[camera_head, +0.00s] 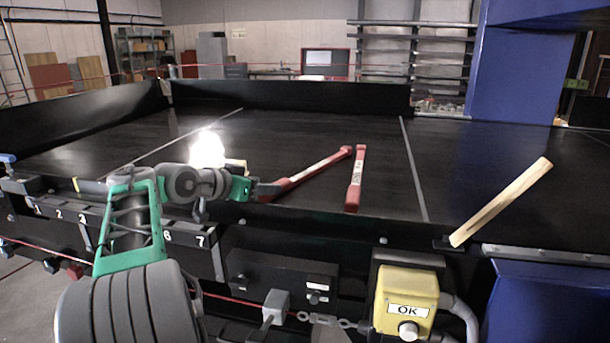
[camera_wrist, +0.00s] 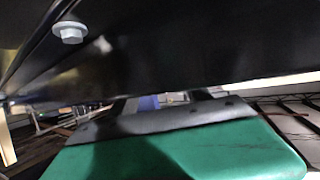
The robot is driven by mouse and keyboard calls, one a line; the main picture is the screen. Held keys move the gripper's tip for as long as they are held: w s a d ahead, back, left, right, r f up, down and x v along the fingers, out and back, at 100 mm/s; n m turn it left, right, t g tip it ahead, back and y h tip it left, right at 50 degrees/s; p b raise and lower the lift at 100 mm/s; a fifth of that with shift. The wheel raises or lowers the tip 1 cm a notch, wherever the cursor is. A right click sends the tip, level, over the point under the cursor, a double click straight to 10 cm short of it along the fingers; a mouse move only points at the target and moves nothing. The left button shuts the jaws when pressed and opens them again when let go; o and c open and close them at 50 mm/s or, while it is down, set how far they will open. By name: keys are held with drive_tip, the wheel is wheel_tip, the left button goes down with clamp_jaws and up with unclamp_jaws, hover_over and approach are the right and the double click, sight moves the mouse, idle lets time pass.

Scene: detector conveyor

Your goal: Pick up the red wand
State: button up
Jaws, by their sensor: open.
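Two red wands with pale labels lie on the black conveyor in the head view. The left wand (camera_head: 308,174) lies slanted, its near end by my gripper; the other wand (camera_head: 356,179) lies almost straight away from the front edge. My gripper (camera_head: 265,190) is open, with its dark fingers beside or overlapping the left wand's near end; I cannot tell whether they touch it. In the wrist view my gripper (camera_wrist: 160,104) shows its green body and short dark fingers under a black surface. No wand is recognisable there.
A yellow OK button box (camera_head: 406,297) stands below the edge. The black conveyor (camera_head: 300,115) has low walls at the back and is bare behind the wands. A bolt (camera_wrist: 70,32) is close in the wrist view.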

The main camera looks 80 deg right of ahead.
drive_tip(key=x, duration=0.3)
drive_tip(key=shift+s+d+f+p, duration=0.15)
drive_tip(key=shift+d+p, duration=0.15)
drive_tip(key=shift+p, duration=0.05)
clamp_jaws()
idle(0.4)
